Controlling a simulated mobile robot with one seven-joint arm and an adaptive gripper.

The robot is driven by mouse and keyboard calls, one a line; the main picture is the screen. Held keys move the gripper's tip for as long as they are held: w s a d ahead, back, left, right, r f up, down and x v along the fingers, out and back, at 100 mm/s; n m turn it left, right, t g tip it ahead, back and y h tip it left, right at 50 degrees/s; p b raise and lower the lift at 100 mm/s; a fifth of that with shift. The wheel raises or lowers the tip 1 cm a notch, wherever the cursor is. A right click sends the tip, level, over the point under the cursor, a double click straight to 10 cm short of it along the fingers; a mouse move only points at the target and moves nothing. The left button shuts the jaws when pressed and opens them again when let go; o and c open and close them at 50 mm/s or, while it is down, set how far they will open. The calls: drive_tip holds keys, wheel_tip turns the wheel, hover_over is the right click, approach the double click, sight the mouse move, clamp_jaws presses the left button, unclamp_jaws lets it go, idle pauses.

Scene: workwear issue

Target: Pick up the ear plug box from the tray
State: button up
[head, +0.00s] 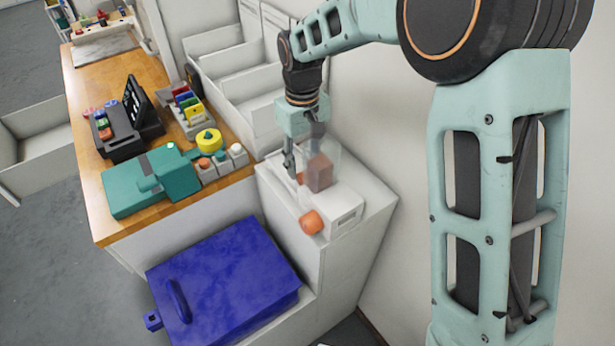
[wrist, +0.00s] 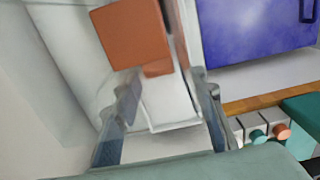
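An orange-brown box (head: 319,174) stands at the white tray (head: 345,222) on top of a white cabinet, behind what looks like a clear panel. It is probably the ear plug box; no label is readable. In the wrist view an orange-brown square face (wrist: 132,34) shows at the top, with a smaller orange piece (wrist: 158,69) below it. My gripper (head: 301,164) is low over the tray, close to the box. Its two fingers (wrist: 167,108) are apart, with a white surface showing between them. Whether a finger touches the box is unclear.
A rounded orange piece (head: 312,222) sits at the tray's front. A blue lidded chest (head: 225,280) stands in front. The wooden counter (head: 100,65) at left holds a teal device (head: 150,183), a dark terminal (head: 125,125) and small containers. White bins (head: 230,65) stand behind; a wall is at right.

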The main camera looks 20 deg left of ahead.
drive_tip(key=shift+f, duration=1.2)
drive_tip(key=c, duration=0.6)
drive_tip(key=shift+a+r, duration=0.1)
drive_tip(key=shift+r, duration=0.05)
